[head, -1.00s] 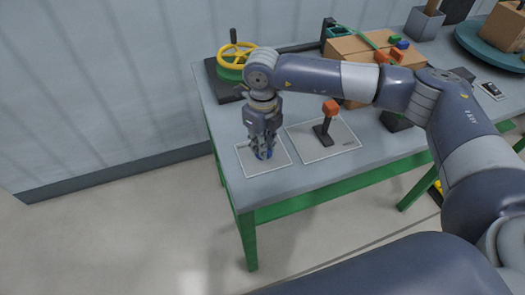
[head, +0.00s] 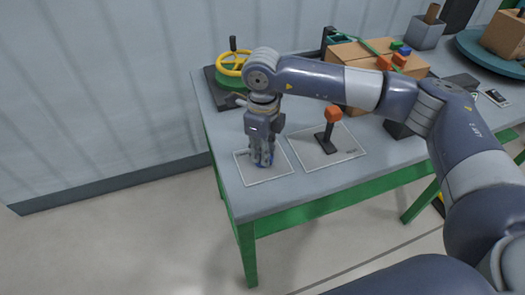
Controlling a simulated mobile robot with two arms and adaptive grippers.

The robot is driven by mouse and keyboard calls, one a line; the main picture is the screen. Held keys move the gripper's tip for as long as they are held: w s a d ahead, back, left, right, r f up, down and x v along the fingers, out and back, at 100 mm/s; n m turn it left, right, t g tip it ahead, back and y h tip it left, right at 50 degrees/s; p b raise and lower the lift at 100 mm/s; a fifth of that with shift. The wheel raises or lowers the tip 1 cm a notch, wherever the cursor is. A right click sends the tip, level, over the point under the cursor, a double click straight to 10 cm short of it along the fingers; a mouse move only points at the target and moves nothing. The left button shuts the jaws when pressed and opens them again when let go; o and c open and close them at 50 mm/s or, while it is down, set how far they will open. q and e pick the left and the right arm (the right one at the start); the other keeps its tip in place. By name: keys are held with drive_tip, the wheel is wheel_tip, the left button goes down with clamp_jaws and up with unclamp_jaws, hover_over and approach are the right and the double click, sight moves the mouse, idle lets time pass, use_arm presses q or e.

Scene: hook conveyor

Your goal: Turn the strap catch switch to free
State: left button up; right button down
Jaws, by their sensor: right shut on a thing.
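My right gripper (head: 262,160) points straight down over a pale outlined plate (head: 280,173) at the table's left front corner. It is shut on a small blue switch knob (head: 270,161), of which only bits show between and beside the fingers. The knob's setting and any marks under the fingers are hidden. A green strap (head: 366,46) runs over a cardboard box (head: 350,53) at the back of the table. My left gripper is not in view.
An orange-topped lever (head: 333,116) stands on the plate just right of my gripper. A yellow handwheel (head: 232,63) is behind it. Small coloured blocks (head: 398,58) lie on the box. A teal turntable (head: 478,46) is at the far right. My right arm spans above the table.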

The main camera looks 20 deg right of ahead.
drive_tip(key=shift+r, duration=0.15)
drive_tip(key=c, duration=1.6)
unclamp_jaws()
wheel_tip(320, 180, up, 12)
